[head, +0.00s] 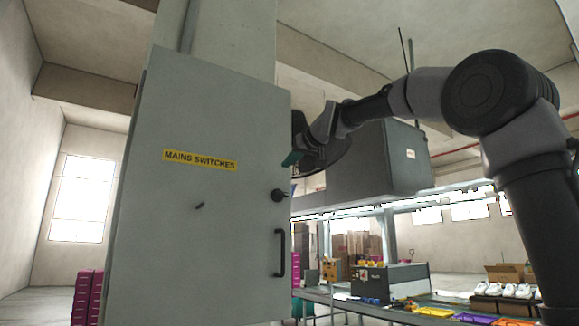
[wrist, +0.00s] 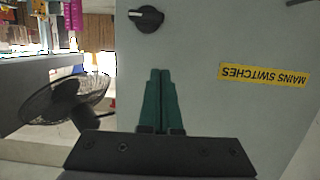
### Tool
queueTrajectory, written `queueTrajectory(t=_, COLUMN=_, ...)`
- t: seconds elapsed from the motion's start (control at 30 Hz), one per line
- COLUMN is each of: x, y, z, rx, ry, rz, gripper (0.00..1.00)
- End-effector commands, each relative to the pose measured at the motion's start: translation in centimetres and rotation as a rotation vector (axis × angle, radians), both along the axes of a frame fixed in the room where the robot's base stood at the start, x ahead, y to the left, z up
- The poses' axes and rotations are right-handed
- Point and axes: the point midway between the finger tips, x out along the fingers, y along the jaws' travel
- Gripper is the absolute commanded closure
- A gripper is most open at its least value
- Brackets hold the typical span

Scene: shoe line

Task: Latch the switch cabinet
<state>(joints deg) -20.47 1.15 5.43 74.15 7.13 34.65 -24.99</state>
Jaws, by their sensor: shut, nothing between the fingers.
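The switch cabinet (head: 190,250) is a tall grey box with a yellow "MAINS SWITCHES" label (head: 200,160), which appears upside down in the wrist view (wrist: 264,76). Its door looks closed or nearly so; I cannot tell whether it is fully flush. A black turn knob (head: 278,195) sits near the door's right edge, above a black bar handle (head: 280,252). The knob also shows in the wrist view (wrist: 146,18), its grip lying roughly sideways. My gripper (head: 290,159), with green fingers, is by the door's right edge, above the knob. The fingers (wrist: 160,72) are shut, empty and apart from the knob.
A black fan (wrist: 66,100) is beside the cabinet, partly behind my wrist in the head view. A large grey box (head: 375,160) hangs right of it. Lower right, a workbench holds white shoes (head: 505,290) and coloured trays (head: 470,318). Magenta boxes (head: 85,295) stand at left.

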Motion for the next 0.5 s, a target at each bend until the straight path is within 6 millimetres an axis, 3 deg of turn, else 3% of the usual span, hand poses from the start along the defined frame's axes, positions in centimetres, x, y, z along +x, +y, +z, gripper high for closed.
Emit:
queueTrajectory(t=0.33, x=5.4, y=3.6, z=-1.7, rx=-0.001, ry=0.001, rz=0.0, gripper=1.0)
queueTrajectory(t=0.5, x=5.7, y=3.8, z=-3.5, rx=-0.001, ry=0.001, rz=-0.001, gripper=1.0)
